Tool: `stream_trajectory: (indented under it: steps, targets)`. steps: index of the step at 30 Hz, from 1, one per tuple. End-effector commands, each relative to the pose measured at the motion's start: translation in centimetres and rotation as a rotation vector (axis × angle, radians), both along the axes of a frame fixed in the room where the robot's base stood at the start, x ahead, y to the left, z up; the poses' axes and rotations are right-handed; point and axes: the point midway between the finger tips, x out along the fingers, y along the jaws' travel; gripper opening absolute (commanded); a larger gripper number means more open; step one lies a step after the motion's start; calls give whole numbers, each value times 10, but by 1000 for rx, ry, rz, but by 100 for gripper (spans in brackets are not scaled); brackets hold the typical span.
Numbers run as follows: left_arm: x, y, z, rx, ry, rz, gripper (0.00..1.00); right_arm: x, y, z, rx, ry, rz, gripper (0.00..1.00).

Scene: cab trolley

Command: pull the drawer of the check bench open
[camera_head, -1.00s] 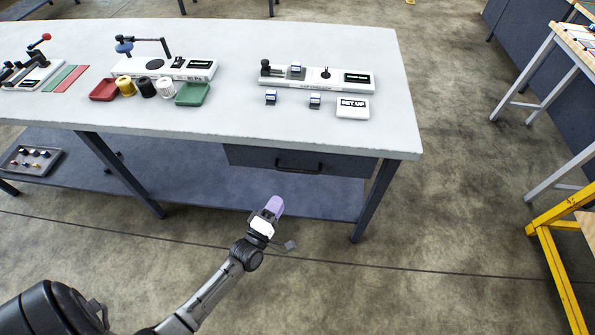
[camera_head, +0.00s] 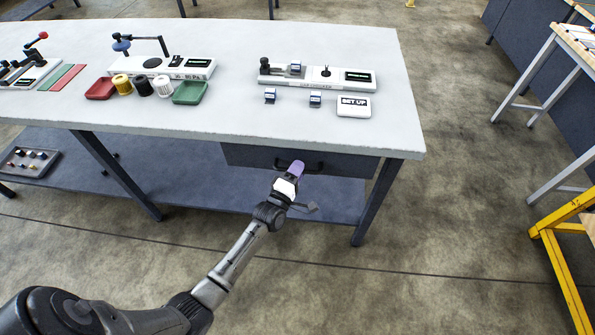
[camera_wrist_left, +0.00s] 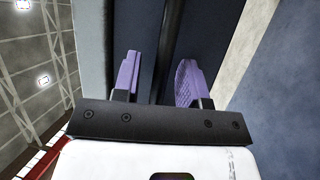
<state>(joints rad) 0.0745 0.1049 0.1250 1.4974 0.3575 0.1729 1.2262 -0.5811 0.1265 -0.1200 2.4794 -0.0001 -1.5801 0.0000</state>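The check bench (camera_head: 225,125) has a dark blue drawer (camera_head: 245,157) under its right part, and the drawer is shut. A black bar handle (camera_head: 315,167) is on the drawer's front. My left gripper (camera_head: 297,168), with purple fingers, is at the handle and hides its middle in the head view. In the left wrist view, the left gripper's fingers (camera_wrist_left: 158,80) are apart, with the black handle (camera_wrist_left: 171,40) running between them. I cannot tell whether either finger touches it. My right gripper is in neither view.
On the benchtop stand a white device (camera_head: 318,77), a SET UP sign (camera_head: 354,106), a red tray (camera_head: 100,88) and a green tray (camera_head: 190,92). A bench leg (camera_head: 376,203) stands right of the drawer. The floor in front is clear; a yellow frame (camera_head: 556,250) stands at right.

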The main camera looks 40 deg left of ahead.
Motion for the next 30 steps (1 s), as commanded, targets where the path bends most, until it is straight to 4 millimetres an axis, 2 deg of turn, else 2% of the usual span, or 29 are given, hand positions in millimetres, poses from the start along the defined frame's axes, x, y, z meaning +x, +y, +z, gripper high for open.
stream_trajectory:
  steps: [8, 20, 30]
  targets:
    - [1, 0, 0, 0, 1, 0, 39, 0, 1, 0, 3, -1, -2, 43]
    - [0, 0, 0, 0, 1, 0, 1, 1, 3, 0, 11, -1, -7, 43]
    - [0, 0, 0, 0, 1, 0, 0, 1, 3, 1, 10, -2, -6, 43]
